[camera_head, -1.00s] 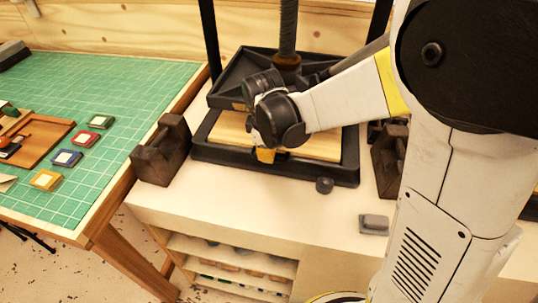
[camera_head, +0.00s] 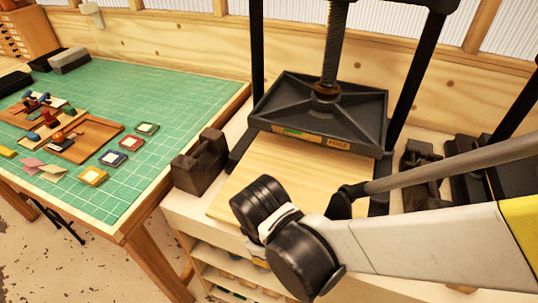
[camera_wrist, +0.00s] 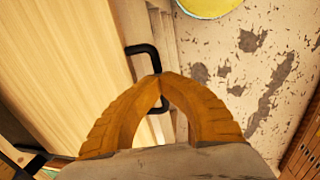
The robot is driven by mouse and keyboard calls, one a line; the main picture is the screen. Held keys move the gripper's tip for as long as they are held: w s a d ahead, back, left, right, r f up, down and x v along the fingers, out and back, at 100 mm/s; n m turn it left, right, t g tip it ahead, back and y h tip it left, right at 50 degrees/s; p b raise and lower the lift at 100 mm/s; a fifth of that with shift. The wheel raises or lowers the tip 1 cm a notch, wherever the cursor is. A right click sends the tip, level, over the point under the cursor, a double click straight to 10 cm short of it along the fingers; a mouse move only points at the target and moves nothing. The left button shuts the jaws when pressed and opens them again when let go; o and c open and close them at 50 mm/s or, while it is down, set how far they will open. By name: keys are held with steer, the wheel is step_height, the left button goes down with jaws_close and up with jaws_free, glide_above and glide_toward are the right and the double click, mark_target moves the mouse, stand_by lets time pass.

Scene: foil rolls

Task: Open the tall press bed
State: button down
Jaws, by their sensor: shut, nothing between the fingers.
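The tall press (camera_head: 328,110) has a black platen on a threaded screw, raised above its pale wooden bed (camera_head: 290,165). The bed extends forward past the black base frame, toward the front of the counter. My wrist covers part of its front edge. In the wrist view the bed (camera_wrist: 60,70) fills the left side, with a black U-shaped handle (camera_wrist: 140,48) at its front. My gripper (camera_wrist: 160,78) has its orange fingertips together over the handle's bar, hiding part of it. I cannot tell whether they touch it. Nothing is held between them.
A dark block-like weight (camera_head: 200,163) stands left of the press, another (camera_head: 420,165) right. A green-matted table (camera_head: 170,90) with trays and colored pads is at the left. Part of another press (camera_head: 500,180) shows at the right. The floor (camera_wrist: 260,70) is bare in front.

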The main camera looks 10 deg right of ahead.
steer(key=shift+s+a, duration=0.4)
steer(key=shift+s, duration=0.35)
steer(key=c, duration=2.1)
jaws_free()
steer(key=shift+c, duration=0.2)
steer(key=o, duration=0.4)
steer(key=shift+c, duration=0.2)
steer(key=shift+w, duration=0.1)
steer(key=shift+r, duration=0.1)
step_height(320, 180, up, 12)
steer(key=s+a, duration=0.1)
steer(key=s, duration=0.1)
steer(key=shift+f, duration=0.2)
steer(key=w+d+m+t+b, duration=0.1)
steer(key=w+d+m+t, duration=0.1)
steer(key=d+m, duration=0.4)
steer(key=w+d+m+t+y+b, duration=0.1)
steer(key=w+d+m+t, duration=0.2)
steer(key=d, duration=0.7)
steer(key=w+m, duration=0.2)
steer(key=m, duration=0.1)
steer(key=shift+d, duration=0.2)
